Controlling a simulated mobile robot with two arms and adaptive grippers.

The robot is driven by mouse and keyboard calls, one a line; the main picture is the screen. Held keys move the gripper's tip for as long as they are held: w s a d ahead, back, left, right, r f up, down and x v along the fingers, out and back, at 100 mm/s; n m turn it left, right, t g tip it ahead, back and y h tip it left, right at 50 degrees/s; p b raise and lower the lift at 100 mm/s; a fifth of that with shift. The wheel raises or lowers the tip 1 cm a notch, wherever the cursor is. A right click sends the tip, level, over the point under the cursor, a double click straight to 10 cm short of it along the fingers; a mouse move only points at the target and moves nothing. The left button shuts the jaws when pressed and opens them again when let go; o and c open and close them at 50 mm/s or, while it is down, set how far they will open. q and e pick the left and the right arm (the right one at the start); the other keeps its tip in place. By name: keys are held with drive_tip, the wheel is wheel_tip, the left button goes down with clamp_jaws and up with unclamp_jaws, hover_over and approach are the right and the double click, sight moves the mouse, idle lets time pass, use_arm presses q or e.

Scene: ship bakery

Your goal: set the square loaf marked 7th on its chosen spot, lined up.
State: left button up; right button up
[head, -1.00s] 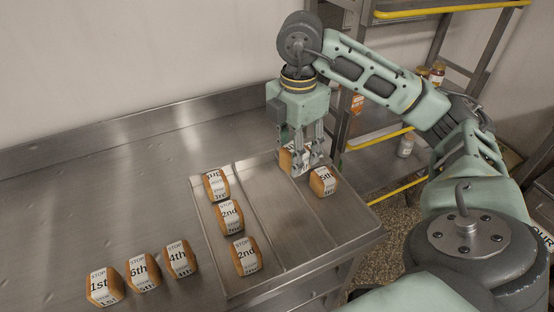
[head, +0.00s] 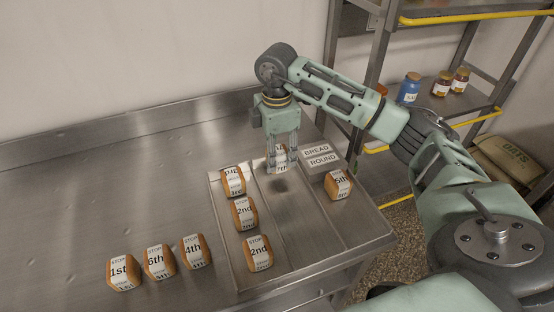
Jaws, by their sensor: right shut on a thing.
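The square loaf marked 7th (head: 281,165) is between the fingers of my right gripper (head: 282,160), which is shut on it. The fingers partly cover it. A dark shadow lies on the tray just below, so the loaf hangs above the surface, over the far part of the middle lane. The metal tray (head: 291,213) has raised ridges that part it into lanes. In the left lane stand a loaf with a partly readable mark (head: 233,181) and two loaves marked 2nd (head: 243,213) (head: 258,253). The loaf marked 5th (head: 338,185) stands in the right lane. My left gripper is out of view.
A grey plate reading BREAD ROUND (head: 318,156) is at the far end of the right lane. Loaves marked 1st (head: 122,272), 6th (head: 159,263) and 4th (head: 197,251) stand in a row on the steel counter (head: 95,190). The near middle lane is clear. A shelf rack (head: 440,100) stands behind.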

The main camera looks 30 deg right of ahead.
sight(277, 163)
wheel_tip(277, 163, down, 4)
drive_tip(key=shift+s+r+p, duration=0.1)
drive_tip(key=shift+r+p, duration=0.15)
drive_tip(key=shift+p, duration=0.2)
drive_tip(key=shift+f, duration=0.15)
drive_tip(key=shift+f, duration=0.1)
drive_tip(key=shift+f, duration=0.1)
drive_tip(key=o, duration=0.9)
